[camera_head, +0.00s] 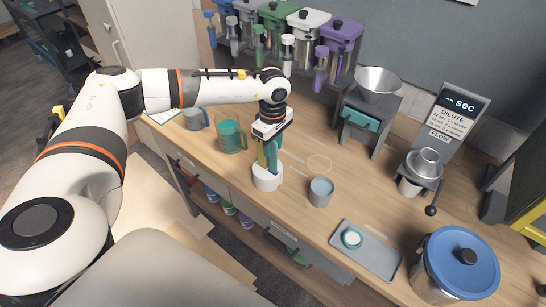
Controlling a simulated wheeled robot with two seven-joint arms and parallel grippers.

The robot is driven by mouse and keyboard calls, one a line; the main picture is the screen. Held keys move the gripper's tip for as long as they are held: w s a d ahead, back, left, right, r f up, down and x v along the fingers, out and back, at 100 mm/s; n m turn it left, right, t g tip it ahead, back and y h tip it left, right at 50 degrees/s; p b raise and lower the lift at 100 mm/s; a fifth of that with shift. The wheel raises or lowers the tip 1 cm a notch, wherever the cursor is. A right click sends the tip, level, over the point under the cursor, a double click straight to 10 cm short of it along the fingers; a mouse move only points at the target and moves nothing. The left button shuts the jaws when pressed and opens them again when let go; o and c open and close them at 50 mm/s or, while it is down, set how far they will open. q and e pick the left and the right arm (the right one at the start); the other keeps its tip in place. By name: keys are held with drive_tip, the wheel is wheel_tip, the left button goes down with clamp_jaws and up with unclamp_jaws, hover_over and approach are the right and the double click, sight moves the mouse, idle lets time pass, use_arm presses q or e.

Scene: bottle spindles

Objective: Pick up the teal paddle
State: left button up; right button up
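The teal paddle (273,155) stands upright in a small white holder (267,180) near the front edge of the wooden counter. A yellow strip, probably another paddle, shows beside it in the same holder. My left gripper (272,140) points down right over the holder, at the top of the paddles. Its fingers are small and overlap the paddles, so I cannot tell whether they are closed on the teal one. My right gripper is not in view.
A teal mug (231,137) and a grey mug (194,119) stand left of the holder. A grey cup (321,191) stands to its right. Further right are a grey tray (375,262) and a blue-lidded pot (460,262). Colored dispensers (341,45) hang at the back.

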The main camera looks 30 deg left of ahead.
use_arm(q)
drive_tip(key=shift+f, duration=1.1)
clamp_jaws()
drive_tip(key=shift+r, duration=0.1)
